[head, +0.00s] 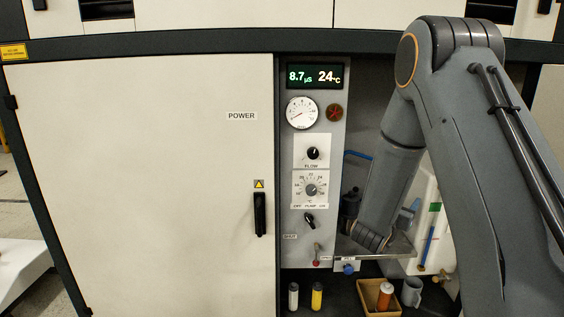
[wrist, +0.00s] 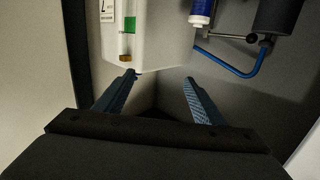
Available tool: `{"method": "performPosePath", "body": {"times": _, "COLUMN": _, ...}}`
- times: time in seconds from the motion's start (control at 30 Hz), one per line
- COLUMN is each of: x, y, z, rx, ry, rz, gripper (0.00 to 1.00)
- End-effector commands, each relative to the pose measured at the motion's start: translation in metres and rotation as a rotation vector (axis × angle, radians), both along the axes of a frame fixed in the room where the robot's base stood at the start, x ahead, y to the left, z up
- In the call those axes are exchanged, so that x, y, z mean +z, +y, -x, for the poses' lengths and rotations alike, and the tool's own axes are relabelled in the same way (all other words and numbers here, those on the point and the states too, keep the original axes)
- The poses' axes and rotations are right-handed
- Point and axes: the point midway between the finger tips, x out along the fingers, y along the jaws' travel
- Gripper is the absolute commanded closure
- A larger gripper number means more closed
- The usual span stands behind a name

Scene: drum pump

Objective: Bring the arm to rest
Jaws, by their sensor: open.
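My grey arm (head: 452,110) reaches in from the right and bends down into the open bay in the head view. Its end is low in the bay, and the fingers are hard to make out there. In the wrist view my gripper (wrist: 158,84) is open, with two blue fingers apart and nothing between them. Beyond the fingers stand a white container (wrist: 148,30) with a green mark and, to the right, a blue bent tube (wrist: 232,70).
A control panel (head: 300,170) with display, gauge and knobs stands left of my arm. Below are two small bottles (head: 317,296), a tan box (head: 366,297) holding an orange-brown bottle (head: 384,296), and a grey mug (head: 412,292). A closed white door (head: 150,190) fills the left.

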Motion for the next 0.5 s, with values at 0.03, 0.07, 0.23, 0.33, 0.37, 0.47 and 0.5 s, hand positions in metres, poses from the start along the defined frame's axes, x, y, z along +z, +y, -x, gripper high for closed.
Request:
{"method": "performPosePath", "body": {"times": 0.03, "x": 0.000, "y": 0.008, "z": -0.003, "rx": 0.021, "ry": 0.010, "rz": -0.016, "gripper": 0.37}}
{"method": "performPosePath", "body": {"times": 0.07, "x": 0.000, "y": 0.014, "z": -0.005, "rx": 0.037, "ry": 0.020, "rz": -0.029, "gripper": 0.37}}
{"method": "performPosePath", "body": {"times": 0.23, "x": -0.003, "y": 0.048, "z": -0.011, "rx": 0.129, "ry": 0.084, "rz": -0.105, "gripper": 0.37}}
{"method": "performPosePath", "body": {"times": 0.33, "x": -0.005, "y": 0.075, "z": -0.011, "rx": 0.200, "ry": 0.138, "rz": -0.156, "gripper": 0.37}}
{"method": "performPosePath", "body": {"times": 0.37, "x": -0.007, "y": 0.085, "z": -0.010, "rx": 0.223, "ry": 0.158, "rz": -0.173, "gripper": 0.37}}
{"method": "performPosePath", "body": {"times": 0.47, "x": -0.010, "y": 0.123, "z": -0.004, "rx": 0.318, "ry": 0.238, "rz": -0.234, "gripper": 0.37}}
{"method": "performPosePath", "body": {"times": 0.5, "x": -0.011, "y": 0.140, "z": 0.002, "rx": 0.360, "ry": 0.278, "rz": -0.259, "gripper": 0.37}}
